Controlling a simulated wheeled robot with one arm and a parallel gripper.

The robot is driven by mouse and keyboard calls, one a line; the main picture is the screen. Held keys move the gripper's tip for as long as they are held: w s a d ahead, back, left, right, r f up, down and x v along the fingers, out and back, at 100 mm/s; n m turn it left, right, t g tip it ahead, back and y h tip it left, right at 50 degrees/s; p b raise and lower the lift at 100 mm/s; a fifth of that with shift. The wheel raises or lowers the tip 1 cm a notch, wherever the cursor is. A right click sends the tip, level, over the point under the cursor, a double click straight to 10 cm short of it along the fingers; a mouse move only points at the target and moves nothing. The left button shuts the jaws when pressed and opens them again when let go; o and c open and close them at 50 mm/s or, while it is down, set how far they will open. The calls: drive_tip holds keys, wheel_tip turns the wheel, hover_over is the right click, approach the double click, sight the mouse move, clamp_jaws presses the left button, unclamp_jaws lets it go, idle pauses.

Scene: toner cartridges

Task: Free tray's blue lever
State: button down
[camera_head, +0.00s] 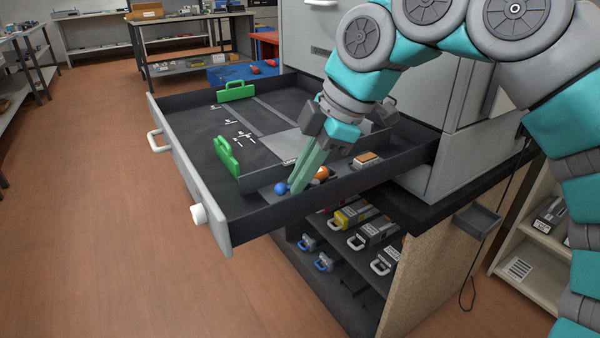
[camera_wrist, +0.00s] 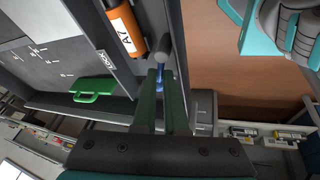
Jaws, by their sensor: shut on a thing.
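The tray (camera_head: 190,165) is a dark, pulled-out drawer with a grey front panel. The blue lever (camera_head: 281,188) shows as a round blue knob in the tray's narrow front-right channel. My gripper (camera_head: 298,186) reaches down into that channel, its green fingers right beside the knob. In the wrist view my gripper (camera_wrist: 160,76) is shut on the blue lever (camera_wrist: 159,86), of which only a thin blue strip shows between the fingers. The rest of the lever is hidden by the fingers.
An orange cylinder (camera_head: 322,173) lies close behind my fingers; its label reads A7 in the wrist view (camera_wrist: 125,28). A LOCK label (camera_wrist: 106,62) is nearby. Green handles (camera_head: 227,157) stand inside the tray. Shelved cartridges (camera_head: 350,215) sit below. Floor at left is clear.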

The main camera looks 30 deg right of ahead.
drive_tip(key=shift+n, duration=0.3)
drive_tip(key=c, duration=1)
unclamp_jaws()
drive_tip(key=shift+o, duration=0.2)
